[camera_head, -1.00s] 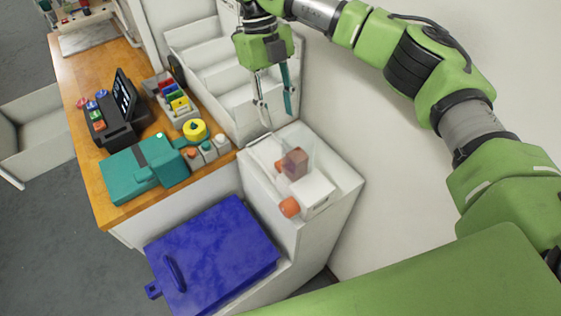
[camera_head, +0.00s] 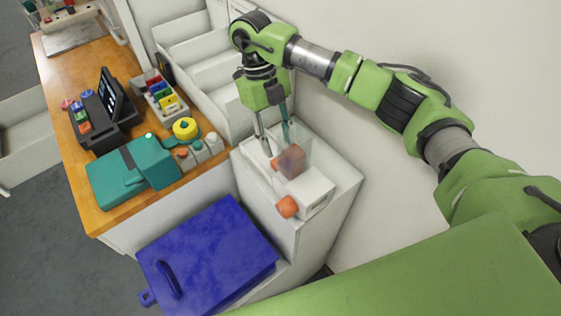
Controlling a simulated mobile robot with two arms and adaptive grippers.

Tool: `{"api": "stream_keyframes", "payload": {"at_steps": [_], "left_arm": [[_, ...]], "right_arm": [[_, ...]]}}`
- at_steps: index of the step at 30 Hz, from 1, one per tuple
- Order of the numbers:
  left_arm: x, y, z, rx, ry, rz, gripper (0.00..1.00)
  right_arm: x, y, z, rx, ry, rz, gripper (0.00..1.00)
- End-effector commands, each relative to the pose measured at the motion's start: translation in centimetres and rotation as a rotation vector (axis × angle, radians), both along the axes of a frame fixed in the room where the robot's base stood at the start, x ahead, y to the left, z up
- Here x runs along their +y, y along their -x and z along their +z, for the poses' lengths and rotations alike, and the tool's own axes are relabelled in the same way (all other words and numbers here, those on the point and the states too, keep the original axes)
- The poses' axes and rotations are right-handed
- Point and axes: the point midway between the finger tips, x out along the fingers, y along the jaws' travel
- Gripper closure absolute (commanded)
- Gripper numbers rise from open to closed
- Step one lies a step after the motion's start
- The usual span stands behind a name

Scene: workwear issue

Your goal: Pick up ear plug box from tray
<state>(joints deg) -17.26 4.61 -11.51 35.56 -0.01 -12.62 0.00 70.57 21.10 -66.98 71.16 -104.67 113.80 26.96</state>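A white tray (camera_head: 349,172) tops the low white cabinet against the wall. In it stand a see-through container with a brownish-pink block (camera_head: 291,161) inside and a white box (camera_head: 312,190). Orange round pieces show beside the block and at the white box's front (camera_head: 287,207). I cannot tell for sure which of these is the ear plug box. My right gripper (camera_head: 276,150) points down over the tray's back left part, its two fingers apart. The fingertips are close to the see-through container; whether they touch it is unclear. My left gripper is not in view.
A blue lidded bin (camera_head: 208,255) stands in front of the cabinet. A wooden counter (camera_head: 60,75) at left holds a teal device (camera_head: 132,172), a dark terminal (camera_head: 105,115) and a yellow roll (camera_head: 185,128). White stepped shelves (camera_head: 200,55) rise behind the gripper.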

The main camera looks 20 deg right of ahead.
Motion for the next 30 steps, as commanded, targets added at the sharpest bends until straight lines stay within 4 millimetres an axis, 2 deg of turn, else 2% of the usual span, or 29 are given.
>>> {"api": "stream_keyframes", "payload": {"at_steps": [8,13,20,21,23,30], "left_arm": [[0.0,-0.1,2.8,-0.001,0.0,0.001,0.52],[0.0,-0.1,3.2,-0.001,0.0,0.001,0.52],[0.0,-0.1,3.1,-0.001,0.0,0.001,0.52],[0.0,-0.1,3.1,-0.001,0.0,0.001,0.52],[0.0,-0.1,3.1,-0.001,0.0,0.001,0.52],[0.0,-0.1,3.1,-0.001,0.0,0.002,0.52]], "right_arm": [[0.0,1.1,-2.7,0.005,0.0,0.0,0.64],[-0.2,1.4,-4.7,0.002,0.0,-0.001,0.64],[-0.2,1.5,-5.1,0.0,0.0,0.0,0.64],[-0.2,1.5,-5.1,0.0,0.0,0.0,0.67],[-0.2,1.4,-5.0,0.0,0.0,0.0,0.82],[-0.2,1.4,-5.0,0.0,0.0,0.0,0.83]]}}
